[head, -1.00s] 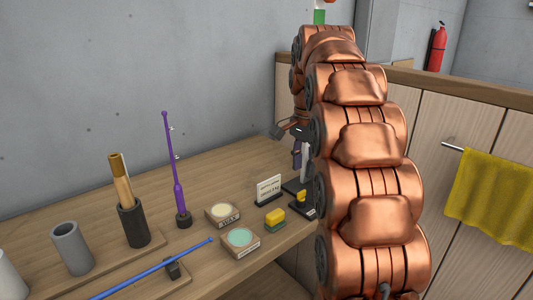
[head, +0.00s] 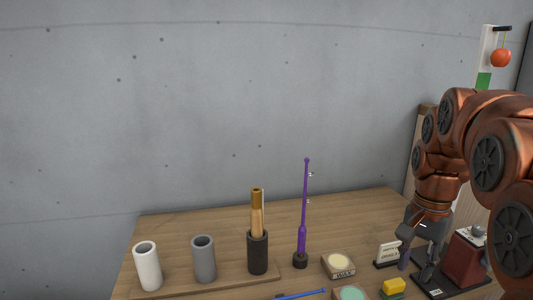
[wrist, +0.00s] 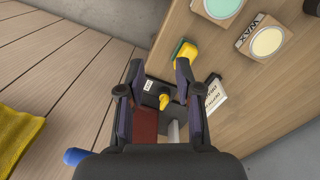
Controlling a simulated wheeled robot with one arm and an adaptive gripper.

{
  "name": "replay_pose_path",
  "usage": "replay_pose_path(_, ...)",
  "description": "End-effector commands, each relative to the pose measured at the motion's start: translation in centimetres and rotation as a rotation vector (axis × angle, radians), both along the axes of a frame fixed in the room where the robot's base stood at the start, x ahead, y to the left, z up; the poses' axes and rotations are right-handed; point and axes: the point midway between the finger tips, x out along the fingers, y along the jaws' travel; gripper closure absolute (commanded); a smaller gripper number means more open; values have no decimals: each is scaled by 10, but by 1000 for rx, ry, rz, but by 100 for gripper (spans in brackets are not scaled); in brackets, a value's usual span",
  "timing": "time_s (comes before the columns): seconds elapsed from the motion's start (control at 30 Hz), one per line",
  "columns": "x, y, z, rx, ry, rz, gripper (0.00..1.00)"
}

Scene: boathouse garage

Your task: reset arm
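My copper-coloured arm stands at the right edge of the head view and bends down to my gripper (head: 418,238), which hangs over the right part of the wooden workbench (head: 205,228). In the wrist view my gripper (wrist: 158,68) has its two dark fingers spread apart. No object is clasped between the fingertips. Below the fingers lie a dark plate with a white label (wrist: 149,87), a small yellow piece (wrist: 165,101) and a dark red block (wrist: 145,122). The red block (head: 468,258) also shows right of my gripper in the head view.
A white cup (head: 148,266), grey cup (head: 204,260), dark holder with a tan rod (head: 258,252), purple rod (head: 302,220), round-topped blocks (head: 339,264) and yellow sponge (head: 394,286) occupy the bench. A small sign (head: 388,253) stands near my gripper. A yellow cloth (wrist: 18,138) hangs at lower left.

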Motion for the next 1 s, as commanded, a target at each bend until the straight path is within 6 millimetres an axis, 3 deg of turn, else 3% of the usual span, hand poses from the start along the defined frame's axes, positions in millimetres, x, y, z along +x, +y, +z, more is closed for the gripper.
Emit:
replay_pose_path(0.3, -79, 57, -7, 26, 33, 332, 66)
replay_pose_path(0.7, -188, 100, -37, 63, 74, 739, 66)
replay_pose_path(0.8, -208, 105, -45, 71, 83, 814, 66)
replay_pose_path(1.0, -228, 110, -54, 78, 89, 887, 66)
